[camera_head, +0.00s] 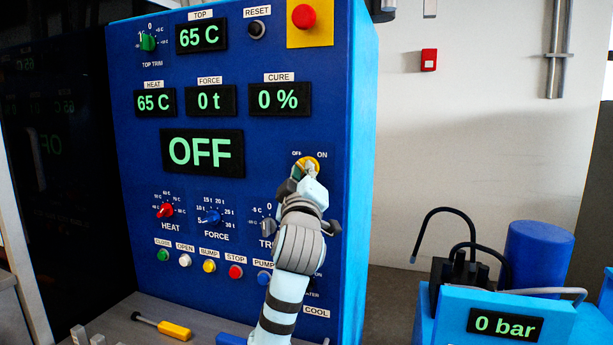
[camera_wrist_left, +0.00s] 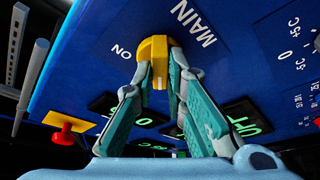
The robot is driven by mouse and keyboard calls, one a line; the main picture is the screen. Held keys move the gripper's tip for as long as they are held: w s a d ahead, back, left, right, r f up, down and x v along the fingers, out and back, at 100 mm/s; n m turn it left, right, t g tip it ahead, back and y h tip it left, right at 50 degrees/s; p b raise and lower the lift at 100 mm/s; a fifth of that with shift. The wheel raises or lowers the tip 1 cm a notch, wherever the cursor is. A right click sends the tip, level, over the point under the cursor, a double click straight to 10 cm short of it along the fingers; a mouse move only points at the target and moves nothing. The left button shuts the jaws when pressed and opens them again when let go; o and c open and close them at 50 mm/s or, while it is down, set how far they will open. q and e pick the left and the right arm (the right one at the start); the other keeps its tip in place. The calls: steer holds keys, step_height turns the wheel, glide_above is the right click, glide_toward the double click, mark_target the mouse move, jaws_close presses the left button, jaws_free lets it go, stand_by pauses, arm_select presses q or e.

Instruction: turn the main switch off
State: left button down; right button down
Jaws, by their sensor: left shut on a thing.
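The main switch is a yellow rotary knob (camera_head: 309,162) on the blue control panel (camera_head: 140,110), with OFF lettered at its upper left and ON at its upper right. My left gripper (camera_head: 302,177) reaches up to it from below and covers its lower part. In the left wrist view the knob (camera_wrist_left: 154,48) sits between the two fingertips of my left gripper (camera_wrist_left: 158,72), which are closed on its sides. The word MAIN is beside it. The knob's exact pointing is hard to tell. The large display (camera_head: 203,151) reads OFF. My right gripper is not in view.
A red emergency button (camera_head: 304,16) on a yellow plate is above the switch. Small dials and coloured buttons (camera_head: 235,272) lie left of my arm. A yellow-handled tool (camera_head: 174,330) rests on the bench. A blue pump unit (camera_head: 470,310) stands at right.

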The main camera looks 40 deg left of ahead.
arm_select(q)
steer(key=shift+r, duration=0.1)
steer(key=c, duration=1.6)
jaws_free()
steer(key=shift+w, duration=0.1)
steer(key=shift+c, duration=0.2)
steer(key=v, duration=1.2)
